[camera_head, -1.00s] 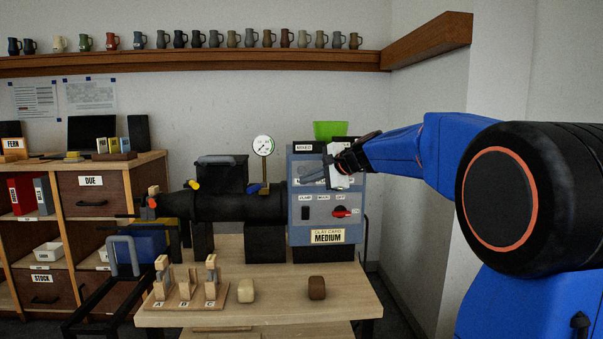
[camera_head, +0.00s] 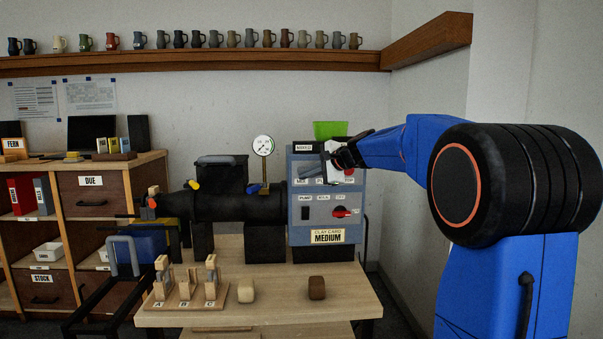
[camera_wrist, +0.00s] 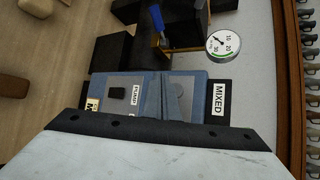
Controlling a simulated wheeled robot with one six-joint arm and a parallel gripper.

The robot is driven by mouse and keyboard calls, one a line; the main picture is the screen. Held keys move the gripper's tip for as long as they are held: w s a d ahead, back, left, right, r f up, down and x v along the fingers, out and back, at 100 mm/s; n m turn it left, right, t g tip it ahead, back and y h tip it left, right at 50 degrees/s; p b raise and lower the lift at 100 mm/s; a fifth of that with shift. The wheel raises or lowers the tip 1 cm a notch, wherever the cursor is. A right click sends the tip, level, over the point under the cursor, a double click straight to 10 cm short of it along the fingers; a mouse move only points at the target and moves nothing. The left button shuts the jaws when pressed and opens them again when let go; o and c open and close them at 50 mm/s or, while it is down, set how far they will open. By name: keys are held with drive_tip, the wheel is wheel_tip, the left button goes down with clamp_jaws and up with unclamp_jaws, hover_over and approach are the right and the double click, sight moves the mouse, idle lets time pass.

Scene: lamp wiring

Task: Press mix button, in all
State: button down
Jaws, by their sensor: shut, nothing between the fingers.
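The blue-grey control panel (camera_head: 294,222) of the clay machine stands at the back right of the table. Its MIXED label (camera_head: 303,148) is at the top, and it also shows in the wrist view (camera_wrist: 218,99). My gripper (camera_head: 312,167) is shut and empty in front of the panel's upper part. A row of small labels (camera_head: 302,181) shows just below it. A dark switch (camera_head: 306,213) and red knob (camera_head: 341,212) sit lower on the panel.
A round gauge (camera_head: 263,147) stands left of the panel, above the black machine barrel (camera_head: 235,207). Two clay blocks (camera_head: 247,291) (camera_head: 317,288) and a rack (camera_head: 187,301) are on the table. A wall stands close on the right.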

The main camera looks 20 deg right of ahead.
drive_tip(key=shift+w+d, duration=0.25)
drive_tip(key=shift+w, duration=0.6)
drive_tip(key=shift+w+d, duration=0.25)
drive_tip(key=shift+w, duration=0.6)
drive_tip(key=shift+w, duration=0.2)
idle(0.8)
drive_tip(key=shift+w+d, duration=0.1)
drive_tip(key=shift+w, duration=0.05)
drive_tip(key=shift+w+d+r, duration=0.1)
drive_tip(key=shift+w+d, duration=0.15)
drive_tip(key=shift+w, duration=0.45)
idle(1.6)
drive_tip(key=shift+s, duration=0.1)
drive_tip(key=shift+s+a, duration=0.25)
drive_tip(key=shift+s, duration=0.6)
drive_tip(key=shift+s, duration=0.1)
drive_tip(key=shift+s+a, duration=0.25)
drive_tip(key=shift+s, duration=0.55)
drive_tip(key=shift+s+a, duration=0.25)
drive_tip(key=shift+s, duration=0.5)
drive_tip(key=shift+s+a, duration=0.25)
drive_tip(key=shift+s, duration=0.55)
